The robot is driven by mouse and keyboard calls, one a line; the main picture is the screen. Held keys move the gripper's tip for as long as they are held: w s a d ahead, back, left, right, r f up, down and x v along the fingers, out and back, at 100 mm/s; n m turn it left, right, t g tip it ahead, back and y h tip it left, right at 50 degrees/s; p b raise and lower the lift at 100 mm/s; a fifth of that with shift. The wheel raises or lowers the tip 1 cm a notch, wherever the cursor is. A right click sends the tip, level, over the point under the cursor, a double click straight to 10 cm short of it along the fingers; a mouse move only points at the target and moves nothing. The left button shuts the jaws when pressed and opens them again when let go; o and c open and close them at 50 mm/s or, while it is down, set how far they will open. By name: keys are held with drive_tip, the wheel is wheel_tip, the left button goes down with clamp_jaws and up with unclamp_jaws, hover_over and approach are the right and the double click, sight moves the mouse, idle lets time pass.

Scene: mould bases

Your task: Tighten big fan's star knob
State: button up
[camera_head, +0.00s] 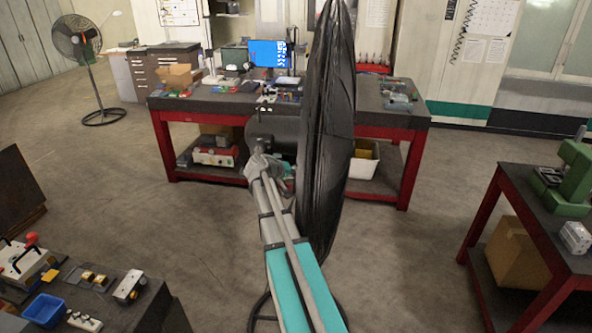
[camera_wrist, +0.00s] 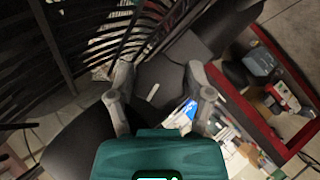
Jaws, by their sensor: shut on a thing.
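The big fan (camera_head: 330,120) stands upright in front of me. Its black cage is nearly edge-on in the head view, with the dark motor housing (camera_head: 275,132) on the cage's left. My gripper (camera_head: 260,164) reaches up to the underside of that housing. In the wrist view, the two grey fingers of my gripper (camera_wrist: 160,80) stand on either side of a dark part at the fan's head and are shut on it. The cage bars (camera_wrist: 100,35) fill the upper left there.
A red-legged workbench (camera_head: 290,104) with a monitor and tools stands behind the fan. A smaller fan (camera_head: 76,40) stands at the back left. A red table (camera_head: 530,215) with a green machine is at right, and a dark bench (camera_head: 110,300) at lower left. Floor between is clear.

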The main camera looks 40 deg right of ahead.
idle(0.3)
drive_tip(key=o, duration=1.1)
drive_tip(key=shift+o, duration=0.2)
drive_tip(key=shift+f+b, duration=0.15)
drive_tip(key=shift+b, duration=0.2)
